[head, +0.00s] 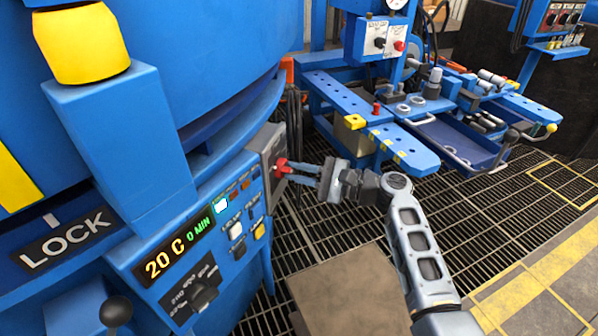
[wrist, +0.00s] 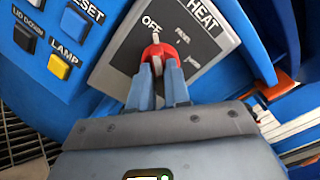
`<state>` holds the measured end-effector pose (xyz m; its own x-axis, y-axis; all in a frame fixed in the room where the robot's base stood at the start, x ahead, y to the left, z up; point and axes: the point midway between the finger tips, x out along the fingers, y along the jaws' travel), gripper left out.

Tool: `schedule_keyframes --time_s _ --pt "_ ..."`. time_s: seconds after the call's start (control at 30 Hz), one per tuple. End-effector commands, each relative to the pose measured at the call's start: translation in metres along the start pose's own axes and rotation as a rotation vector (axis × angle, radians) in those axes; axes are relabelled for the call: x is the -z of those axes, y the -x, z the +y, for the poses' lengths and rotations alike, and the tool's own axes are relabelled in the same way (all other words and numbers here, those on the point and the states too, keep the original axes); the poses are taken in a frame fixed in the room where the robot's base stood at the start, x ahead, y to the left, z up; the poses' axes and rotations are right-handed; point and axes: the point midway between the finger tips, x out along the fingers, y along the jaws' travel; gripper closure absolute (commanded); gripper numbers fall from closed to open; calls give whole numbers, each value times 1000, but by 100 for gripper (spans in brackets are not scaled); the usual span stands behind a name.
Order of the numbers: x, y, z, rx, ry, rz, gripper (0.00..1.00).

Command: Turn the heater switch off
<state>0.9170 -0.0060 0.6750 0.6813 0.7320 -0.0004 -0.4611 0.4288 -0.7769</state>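The heater switch (wrist: 156,50) is a red knob with a white pointer on a grey plate marked HEAT (wrist: 203,22). In the wrist view its pointer is at the OFF mark, and other small marks on the plate are hard to read. In the head view the red switch (head: 281,165) shows on the right side of the control panel. My gripper (wrist: 159,68) has its two blue-grey fingers at the knob, one on each side, with the tips closed against it. It also shows in the head view (head: 291,170), reaching in from the right.
The control panel (head: 178,262) carries a display reading 20 C and 0 MIN. Buttons including LAMP (wrist: 59,66) and RESET (wrist: 72,25) sit left of the plate. A brown box top (head: 350,290) lies below my arm. A blue workbench (head: 405,148) stands behind it.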

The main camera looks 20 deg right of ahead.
Motion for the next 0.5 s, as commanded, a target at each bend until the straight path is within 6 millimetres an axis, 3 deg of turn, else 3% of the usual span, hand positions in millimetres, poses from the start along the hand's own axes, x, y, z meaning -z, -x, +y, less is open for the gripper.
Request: schedule_keyframes --time_s 0.2,0.5 --pt "0 0 0 0 -1 0 61" --pt "0 3 0 1 -2 1 61"
